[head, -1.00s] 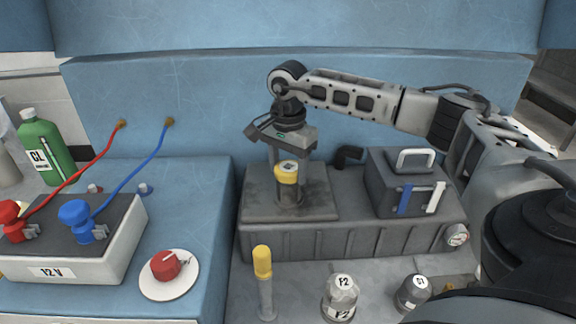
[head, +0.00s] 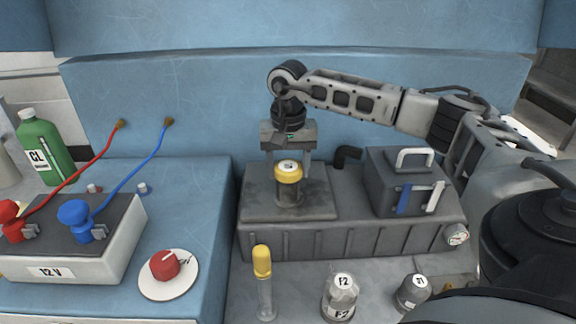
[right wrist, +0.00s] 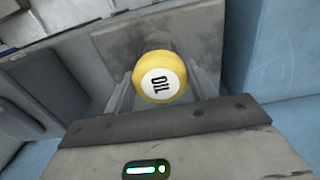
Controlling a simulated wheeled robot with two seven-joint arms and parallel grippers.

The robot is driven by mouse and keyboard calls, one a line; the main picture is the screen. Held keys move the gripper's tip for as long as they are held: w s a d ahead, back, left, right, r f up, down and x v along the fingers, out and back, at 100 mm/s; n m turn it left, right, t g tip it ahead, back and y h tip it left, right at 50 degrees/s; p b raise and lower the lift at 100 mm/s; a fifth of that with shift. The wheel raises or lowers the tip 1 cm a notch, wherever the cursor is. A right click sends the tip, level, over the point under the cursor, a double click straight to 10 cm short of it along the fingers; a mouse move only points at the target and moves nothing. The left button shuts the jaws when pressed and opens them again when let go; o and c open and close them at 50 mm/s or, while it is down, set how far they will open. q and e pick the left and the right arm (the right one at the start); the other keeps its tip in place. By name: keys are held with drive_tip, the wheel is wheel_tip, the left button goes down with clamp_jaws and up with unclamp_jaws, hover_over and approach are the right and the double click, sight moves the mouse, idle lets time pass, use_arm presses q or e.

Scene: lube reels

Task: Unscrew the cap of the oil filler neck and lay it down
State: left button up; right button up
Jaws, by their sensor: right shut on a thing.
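The yellow cap (head: 289,173) with a round white label sits on top of the grey oil filler neck (head: 288,194), upright on the dark engine block. In the right wrist view the cap (right wrist: 159,77) shows its label reading OIL, between the two fingers. My right gripper (head: 288,168) points down from above, one finger on each side of the cap, and is shut on it. I cannot tell whether the cap's thread is loose. My left gripper is not in view.
A dark box (head: 404,181) with a white handle stands right of the neck. In front are a yellow-topped tube (head: 263,280) and jars (head: 341,297). A white disc (head: 155,287) with a red knob lies left. Some blue bench top (head: 190,210) is clear.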

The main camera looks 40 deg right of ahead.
drive_tip(key=n, duration=0.2)
drive_tip(key=shift+s+f+n, duration=0.15)
drive_tip(key=shift+f+n, duration=0.1)
drive_tip(key=shift+n, duration=0.05)
drive_tip(key=shift+n, duration=0.5)
drive_tip(key=n, duration=0.4)
drive_tip(key=shift+f, duration=0.1)
drive_tip(key=o, duration=1.1)
drive_tip(key=shift+c, duration=0.2)
drive_tip(key=o, duration=0.3)
drive_tip(key=shift+r, duration=0.2)
